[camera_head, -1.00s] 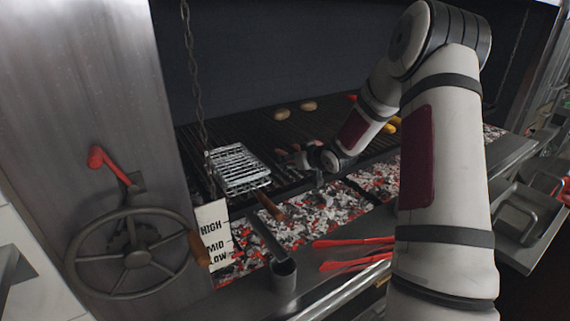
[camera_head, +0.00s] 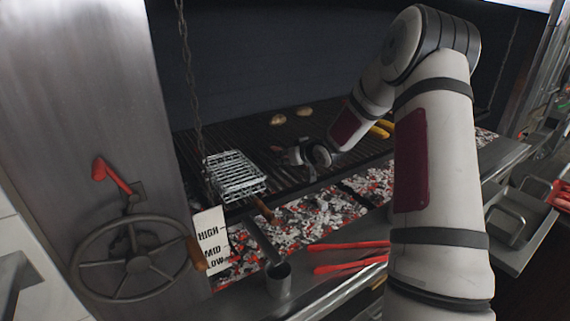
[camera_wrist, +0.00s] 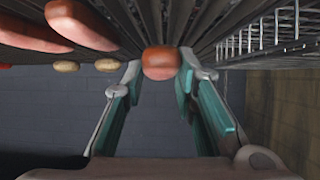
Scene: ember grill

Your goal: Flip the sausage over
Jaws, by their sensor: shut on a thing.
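My gripper (camera_wrist: 160,65) is shut on a reddish-brown sausage (camera_wrist: 161,60), seen end-on between the two teal finger pads in the wrist view. The sausage is close to the grill bars; I cannot tell whether it touches them. In the head view my gripper (camera_head: 286,156) is low over the grill grate (camera_head: 235,130), just right of the wire basket. The held sausage is too small and covered to make out clearly there. Two more sausages lie on the grate at the upper left of the wrist view, one nearer (camera_wrist: 85,24) and one farther left (camera_wrist: 28,36).
The wire basket (camera_head: 236,176) stands left of my gripper. Two potatoes (camera_head: 278,119) lie farther back, and yellow food (camera_head: 381,129) lies to the right. Glowing coals (camera_head: 310,215) show in front below the grate. Red-handled tools (camera_head: 348,247) lie on the front ledge.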

